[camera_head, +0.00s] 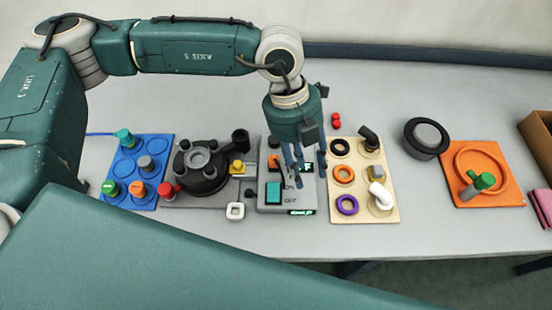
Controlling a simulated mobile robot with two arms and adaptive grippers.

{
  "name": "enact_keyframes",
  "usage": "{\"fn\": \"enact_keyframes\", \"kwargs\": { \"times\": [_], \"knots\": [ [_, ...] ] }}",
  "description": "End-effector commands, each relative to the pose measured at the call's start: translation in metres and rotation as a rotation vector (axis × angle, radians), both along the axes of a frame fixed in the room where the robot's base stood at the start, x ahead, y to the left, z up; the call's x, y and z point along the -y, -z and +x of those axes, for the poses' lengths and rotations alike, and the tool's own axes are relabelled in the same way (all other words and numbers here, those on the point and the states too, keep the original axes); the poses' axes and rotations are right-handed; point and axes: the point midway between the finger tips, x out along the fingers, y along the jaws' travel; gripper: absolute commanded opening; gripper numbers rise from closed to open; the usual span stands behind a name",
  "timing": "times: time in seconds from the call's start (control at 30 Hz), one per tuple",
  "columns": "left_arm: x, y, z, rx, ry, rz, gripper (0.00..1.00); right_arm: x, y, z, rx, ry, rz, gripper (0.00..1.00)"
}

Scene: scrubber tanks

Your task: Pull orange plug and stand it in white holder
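A plug with an orange top (137,188) stands in the front row of a blue board (122,173) at the left, between a green-topped plug (110,187) and a red-topped one (166,190). A small white square holder (235,211) with a dark opening lies in front of the black round unit; it looks empty. My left gripper (306,172) points down over the grey control box, well to the right of the orange plug and up-right of the holder. Its fingers are spread, with nothing visible between them. My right gripper is out of view.
The black round unit (201,165) and the control box (272,203) stand mid-table. A beige board (391,209) holds rings and elbows. A black ring (426,137), an orange mat (508,194) and a cardboard box (540,140) are at the right.

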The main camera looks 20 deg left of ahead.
Motion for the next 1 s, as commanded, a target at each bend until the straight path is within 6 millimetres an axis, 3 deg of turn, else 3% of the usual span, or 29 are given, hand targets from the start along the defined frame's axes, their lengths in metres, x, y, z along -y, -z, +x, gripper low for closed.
{"fn": "enact_keyframes", "kwargs": {
  "times": [0.1, 0.3, 0.43, 0.77, 1.0],
  "knots": [
    [-0.041, 0.002, 0.022, 0.047, -0.054, 0.13, 0.38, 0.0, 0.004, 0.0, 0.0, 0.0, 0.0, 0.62],
    [-0.081, -0.001, 0.04, 0.088, -0.11, 0.255, 0.38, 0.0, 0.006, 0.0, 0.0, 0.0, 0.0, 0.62],
    [-0.09, -0.002, 0.044, 0.095, -0.124, 0.281, 0.38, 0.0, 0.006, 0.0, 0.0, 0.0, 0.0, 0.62],
    [-0.09, -0.002, 0.044, 0.095, -0.124, 0.281, 0.38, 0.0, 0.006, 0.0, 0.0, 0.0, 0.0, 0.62],
    [-0.089, 0.008, 0.043, 0.094, -0.124, 0.28, 0.38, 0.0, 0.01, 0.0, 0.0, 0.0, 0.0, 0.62]
  ]
}}
